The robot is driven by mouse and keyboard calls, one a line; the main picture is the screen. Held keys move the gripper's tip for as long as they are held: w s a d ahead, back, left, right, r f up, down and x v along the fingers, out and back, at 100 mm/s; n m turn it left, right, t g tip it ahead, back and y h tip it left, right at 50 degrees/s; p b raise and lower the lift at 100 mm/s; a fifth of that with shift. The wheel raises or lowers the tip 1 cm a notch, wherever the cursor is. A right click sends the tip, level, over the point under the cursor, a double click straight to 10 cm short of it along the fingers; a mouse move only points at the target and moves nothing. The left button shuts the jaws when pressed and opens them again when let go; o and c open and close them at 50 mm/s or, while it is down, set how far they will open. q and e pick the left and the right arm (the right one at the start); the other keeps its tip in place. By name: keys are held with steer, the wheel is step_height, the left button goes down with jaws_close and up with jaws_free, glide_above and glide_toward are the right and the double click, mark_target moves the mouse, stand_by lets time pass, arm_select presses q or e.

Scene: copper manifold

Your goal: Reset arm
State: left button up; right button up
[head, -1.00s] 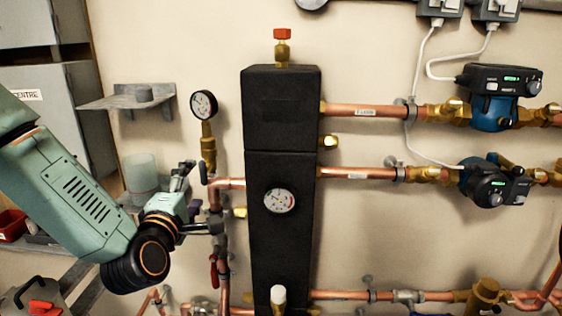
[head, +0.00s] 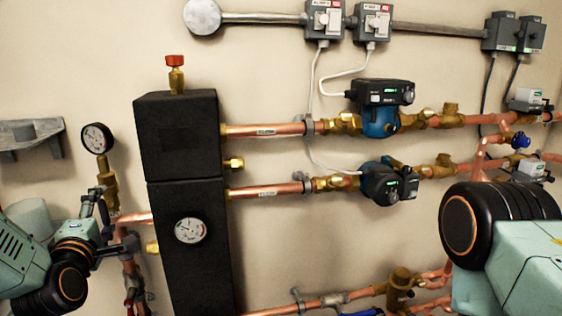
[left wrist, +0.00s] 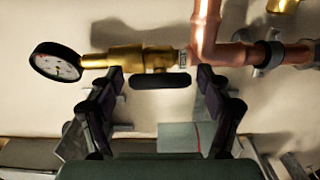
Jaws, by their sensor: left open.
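My left gripper (head: 118,221) is at the lower left of the head view, beside the copper pipe left of the black manifold block (head: 183,150). Its two fingers are spread apart with nothing held between them. In the left wrist view the open fingers (left wrist: 160,80) stand on either side of a brass valve with a black handle (left wrist: 161,81). I cannot tell whether they touch it. My right arm (head: 500,235) comes in from the right of the head view, with a black joint showing. Its gripper is out of view.
A pressure gauge (head: 97,138) stands above the brass fitting near my left gripper; a dial (head: 190,230) is on the block. Two pumps (head: 380,107) sit on copper pipes. A grey shelf (head: 30,137) is at the left. The upper wall between block and switches is bare.

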mark_target(102, 215)
arm_select(q)
steer(key=v, duration=0.8)
steer(key=x, duration=0.7)
steer(key=shift+w, duration=0.25)
steer(key=shift+w+a, duration=0.15)
steer(key=shift+w, duration=0.15)
steer(key=m+p, duration=0.3)
steer(key=m, duration=0.1)
steer(key=shift+r+m+p, duration=0.2)
steer(key=shift+m+p, duration=0.1)
steer(key=shift+p, duration=0.05)
steer(key=m+p, duration=0.2)
steer(key=m, duration=0.2)
steer(key=shift+p, duration=0.35)
steer(key=m+p, duration=0.2)
steer(key=m, duration=0.2)
steer(key=shift+m, duration=0.4)
steer(key=m+p, duration=0.1)
steer(key=m, duration=0.3)
steer(key=shift+p, duration=0.4)
steer(key=shift+v, duration=2.35)
steer(key=shift+w, duration=0.1)
steer(key=shift+f, duration=0.1)
